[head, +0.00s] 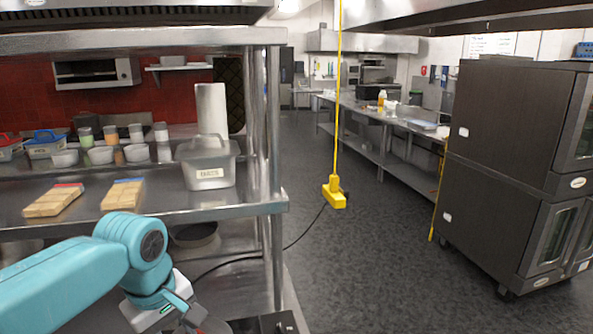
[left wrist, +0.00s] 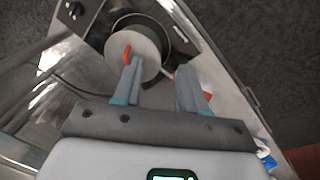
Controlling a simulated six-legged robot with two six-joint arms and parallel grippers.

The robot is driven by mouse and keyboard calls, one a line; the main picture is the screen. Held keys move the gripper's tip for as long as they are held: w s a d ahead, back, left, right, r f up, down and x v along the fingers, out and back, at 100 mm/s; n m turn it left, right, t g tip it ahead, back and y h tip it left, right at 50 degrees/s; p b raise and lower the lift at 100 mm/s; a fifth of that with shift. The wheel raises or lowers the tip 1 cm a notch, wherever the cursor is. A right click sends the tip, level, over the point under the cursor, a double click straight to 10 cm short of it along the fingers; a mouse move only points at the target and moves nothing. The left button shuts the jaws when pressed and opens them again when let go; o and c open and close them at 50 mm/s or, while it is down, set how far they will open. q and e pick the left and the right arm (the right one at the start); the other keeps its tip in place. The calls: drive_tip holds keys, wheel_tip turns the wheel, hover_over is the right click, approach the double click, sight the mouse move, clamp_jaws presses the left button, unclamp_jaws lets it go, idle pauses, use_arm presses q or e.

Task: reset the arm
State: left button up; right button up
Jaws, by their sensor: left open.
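My left arm (head: 100,255) is teal and reaches in from the lower left of the head view, bent downward at its wrist. My left gripper (head: 192,322) is at the bottom edge there, partly cut off, in front of the steel shelf unit. In the left wrist view the two fingers of my left gripper (left wrist: 158,72) are apart, with nothing seen between them. Beyond the fingers lies a round, pale grey disc (left wrist: 150,68) in a dark round rim, on a steel surface. I cannot tell whether the fingers touch it. My right gripper is in neither view.
A steel shelf (head: 240,206) holds wooden blocks (head: 55,200), bowls, jars and a lidded steel container (head: 208,168). A yellow power box (head: 334,195) hangs on a cord over the aisle. Dark ovens (head: 505,140) stand at right. The aisle floor (head: 365,255) is free.

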use_arm(q)
drive_tip(key=s+d+f+m+g+h, duration=0.1)
drive_tip(key=s+d+f+m, duration=0.15)
drive_tip(key=f, duration=1.15)
drive_tip(key=s+d+f+m+h, duration=0.1)
drive_tip(key=d+f+m+h, duration=0.2)
drive_tip(key=f, duration=1.1)
drive_tip(key=s+d+f+m, duration=0.2)
drive_tip(key=s+d+f, duration=0.1)
drive_tip(key=s+f, duration=1.2)
wheel_tip(320, 180, down, 8)
drive_tip(key=b, duration=1)
drive_tip(key=shift+s+a, duration=0.25)
drive_tip(key=shift+s, duration=0.05)
drive_tip(key=shift+w+r, duration=0.1)
drive_tip(key=shift+r, duration=0.05)
